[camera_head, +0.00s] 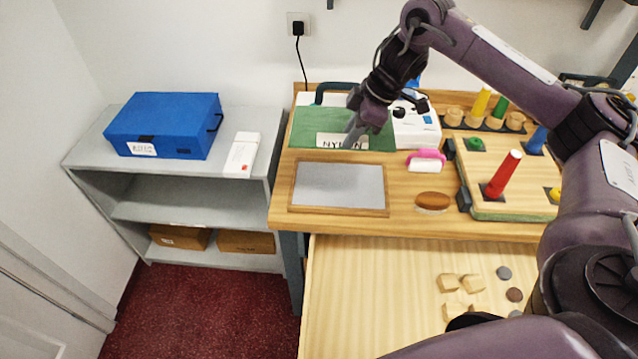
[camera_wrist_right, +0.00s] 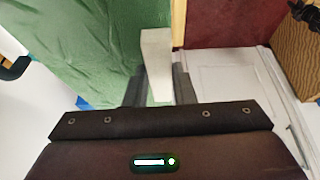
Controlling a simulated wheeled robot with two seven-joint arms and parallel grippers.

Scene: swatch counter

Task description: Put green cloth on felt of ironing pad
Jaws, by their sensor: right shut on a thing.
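The green cloth (camera_head: 303,127) is at the back left of the wooden table, with a pale label (camera_head: 331,141) reading NYLON at its front edge. The ironing pad is a wooden frame (camera_head: 292,187) around grey felt (camera_head: 340,184), in front of the cloth; the felt is bare. My right gripper (camera_head: 352,135) is at the label and shut on the cloth. In the right wrist view, the gripper (camera_wrist_right: 157,92) has a pale strip between its fingers, with rumpled green cloth (camera_wrist_right: 75,45) to the left. Whether the cloth is lifted is unclear. My left gripper is not in view.
A white case (camera_head: 418,128) stands behind right of the cloth. A pink-handled roller (camera_head: 425,160), a brown brush (camera_head: 433,201) and a peg board (camera_head: 490,212) with a red peg (camera_head: 503,175) are right of the pad. A grey shelf (camera_head: 85,150) with a blue box (camera_head: 170,122) stands left.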

